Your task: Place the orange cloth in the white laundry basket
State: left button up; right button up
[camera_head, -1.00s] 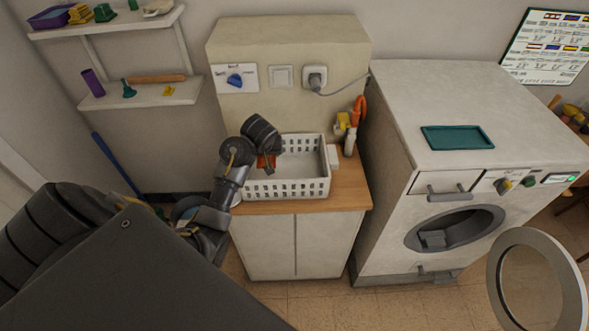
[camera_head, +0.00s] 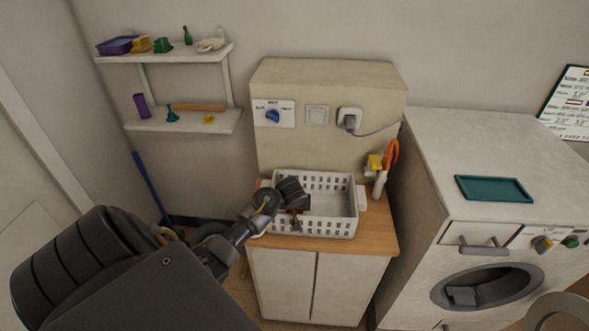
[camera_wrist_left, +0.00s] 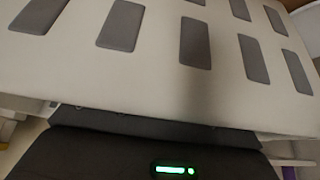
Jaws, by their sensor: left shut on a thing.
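The white laundry basket (camera_head: 308,229) with slotted walls stands on a wooden-topped cabinet. My left gripper (camera_head: 296,219) reaches in from the left, low over the basket's inside. I cannot tell whether the cloth touches the basket floor. The left wrist view shows the basket's slotted wall (camera_wrist_left: 165,40) very close; no fingertips or cloth show there.
A beige panel with a blue knob (camera_head: 272,116) and a plugged-in cord stands behind the basket. An orange-handled bottle (camera_head: 381,183) stands right of it. A washing machine (camera_head: 430,150) with a teal tray (camera_head: 494,188) on top is at the right. Wall shelves (camera_head: 185,122) are at the left.

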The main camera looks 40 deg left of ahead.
pick_arm(q)
jog(key=shift+a+f, duration=0.15)
jog(key=shift+f, duration=0.7)
pick_arm(e)
jog(key=shift+s, duration=0.55)
jog(key=shift+w, duration=0.1)
pick_arm(q)
jog(key=shift+f, duration=0.1)
jog(key=o, duration=1)
jog(key=shift+c, duration=0.2)
pick_arm(e)
jog(key=shift+w+f, duration=0.1)
jog(key=shift+w, duration=0.1)
jog(key=shift+a, duration=0.1)
